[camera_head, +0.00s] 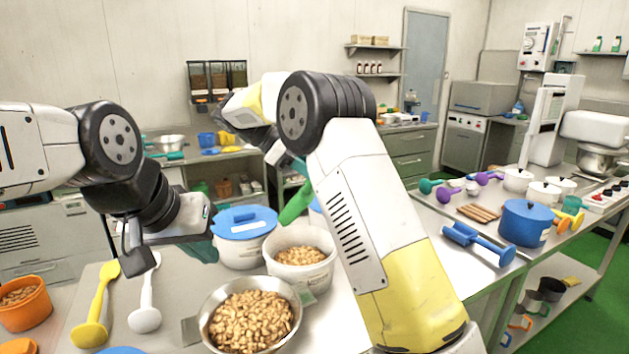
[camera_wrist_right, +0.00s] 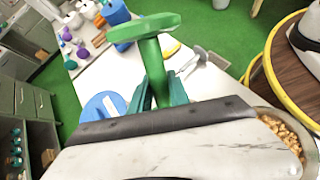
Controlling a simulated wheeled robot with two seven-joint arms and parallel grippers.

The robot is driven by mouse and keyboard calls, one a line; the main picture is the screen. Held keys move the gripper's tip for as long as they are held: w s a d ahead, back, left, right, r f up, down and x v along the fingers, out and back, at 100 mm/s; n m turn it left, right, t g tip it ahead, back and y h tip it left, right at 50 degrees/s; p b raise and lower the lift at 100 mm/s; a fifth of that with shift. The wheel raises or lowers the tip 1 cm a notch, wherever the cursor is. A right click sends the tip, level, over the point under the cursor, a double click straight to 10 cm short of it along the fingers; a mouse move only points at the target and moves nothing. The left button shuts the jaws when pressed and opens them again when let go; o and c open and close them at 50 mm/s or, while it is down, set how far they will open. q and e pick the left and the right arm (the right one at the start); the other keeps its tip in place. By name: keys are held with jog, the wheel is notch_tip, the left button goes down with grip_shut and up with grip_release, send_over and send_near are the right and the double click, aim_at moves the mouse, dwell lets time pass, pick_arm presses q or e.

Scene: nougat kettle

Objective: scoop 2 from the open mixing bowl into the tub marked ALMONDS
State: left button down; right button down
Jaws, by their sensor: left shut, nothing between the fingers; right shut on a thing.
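The open steel mixing bowl (camera_head: 206,325) is full of tan nuts at the front of the table. A white open tub (camera_head: 300,275) with similar nuts stands just behind it. I cannot read ALMONDS on any tub. My right gripper (camera_wrist_right: 160,92) is shut on a green scoop (camera_wrist_right: 152,58). The scoop (camera_head: 297,205) is raised above the tubs in the head view; whether it holds nuts is not visible. My right arm hides part of that gripper. My left gripper (camera_head: 203,251) is shut and empty, left of a blue-lidded tub (camera_head: 240,250).
A yellow scoop (camera_head: 98,305) and a white scoop (camera_head: 146,300) lie left of the bowl. An orange tub (camera_head: 28,312) with contents stands at the far left. A side table at right carries a blue pot (camera_head: 525,224) and a blue scoop (camera_head: 478,244).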

jog(key=y, duration=0.1)
jog(key=r+t+y, duration=0.1)
jog(key=y, duration=0.1)
jog(key=shift+d+r+m, duration=0.2)
jog(key=shift+r+m, duration=0.1)
jog(key=y, duration=0.1)
jog(key=r+t+y, duration=0.1)
jog(key=y, duration=0.3)
jog(key=shift+r, duration=0.4)
jog(key=shift+r+m+t+y, duration=0.15)
jog(key=shift+m+t+y, duration=0.15)
jog(key=shift+y, duration=0.3)
jog(key=shift+a+r+y, duration=0.1)
jog(key=shift+a+y, duration=0.15)
jog(key=shift+y, duration=0.15)
